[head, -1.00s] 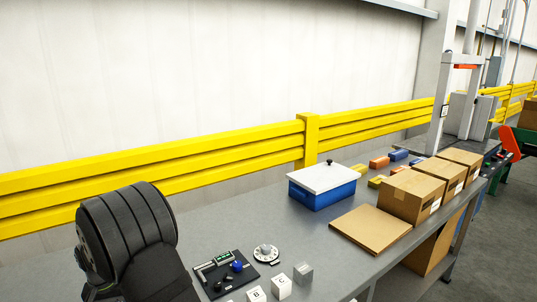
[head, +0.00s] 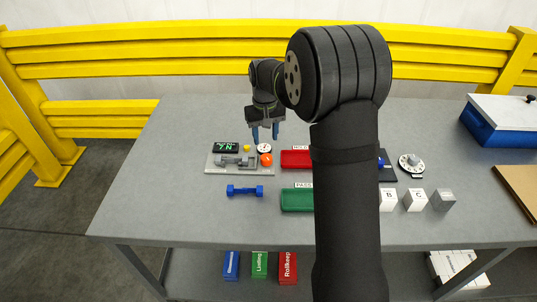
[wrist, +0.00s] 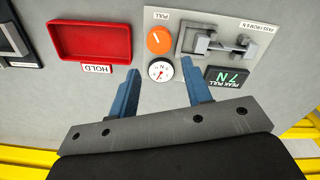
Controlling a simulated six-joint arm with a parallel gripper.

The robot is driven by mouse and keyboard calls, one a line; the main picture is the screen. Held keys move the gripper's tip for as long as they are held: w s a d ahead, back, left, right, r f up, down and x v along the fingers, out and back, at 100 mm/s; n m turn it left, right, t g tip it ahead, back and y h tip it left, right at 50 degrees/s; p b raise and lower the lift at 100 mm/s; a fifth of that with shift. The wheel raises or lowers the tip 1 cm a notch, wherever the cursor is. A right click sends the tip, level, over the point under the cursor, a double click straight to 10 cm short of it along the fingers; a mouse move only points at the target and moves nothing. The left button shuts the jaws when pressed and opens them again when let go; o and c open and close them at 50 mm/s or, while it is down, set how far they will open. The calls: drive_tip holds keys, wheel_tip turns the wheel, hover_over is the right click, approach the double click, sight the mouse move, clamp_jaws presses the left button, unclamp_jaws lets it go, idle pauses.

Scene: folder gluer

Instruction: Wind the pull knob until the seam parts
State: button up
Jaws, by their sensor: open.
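The round orange pull knob (head: 266,160) sits at the right front of the pale tester plate (head: 217,172). In the wrist view the knob (wrist: 159,40) is unobstructed beside a "PULL" label. A metal clamp fixture (wrist: 219,44) stands beside it; whether it holds a sample is too small to tell. A white dial gauge (wrist: 160,71) lies between the knob and my gripper. The peak pull display (wrist: 229,80) shows green characters. My gripper (head: 264,137) is open with nothing between its blue fingers, behind the tester and apart from the knob.
A red HOLD tray (head: 295,159) is right of the tester, with a green PASS tray (head: 296,200) in front of it. A blue dumbbell-shaped piece (head: 244,190) lies before the tester. My arm hides part of the table. The table's left end is bare.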

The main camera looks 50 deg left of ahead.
sight(267, 157)
wheel_tip(267, 157, up, 9)
drive_tip(key=n, duration=0.7)
drive_tip(key=f, duration=1.7)
drive_tip(key=shift+s+d+f, duration=0.1)
drive_tip(key=shift+d+f, duration=0.2)
drive_tip(key=c, duration=0.7)
drive_tip(key=shift+m, duration=1.5)
